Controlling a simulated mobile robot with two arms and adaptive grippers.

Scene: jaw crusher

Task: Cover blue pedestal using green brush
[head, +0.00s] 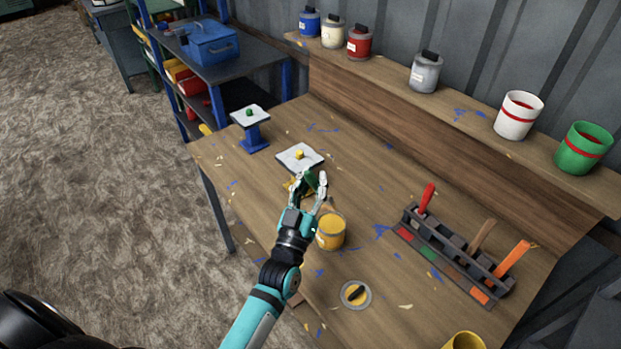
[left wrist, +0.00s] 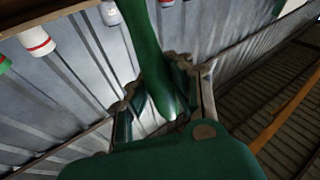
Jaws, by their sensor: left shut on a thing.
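The blue pedestal (head: 255,138) stands on the far left part of the workbench. A white sheet (head: 250,117) with a small green piece (head: 249,112) is on top of it. My left gripper (head: 314,184) is shut on the green brush (head: 311,179), above the bench in front of a second pedestal. The brush's green handle also shows between the fingers in the left wrist view (left wrist: 147,55). The brush's bristles cannot be made out. My right gripper is not in view.
The second pedestal has a white top (head: 300,159) with a yellow piece. An open yellow paint can (head: 330,232) stands beside my gripper, its lid (head: 356,294) nearby. A brush rack (head: 455,255) is at right.

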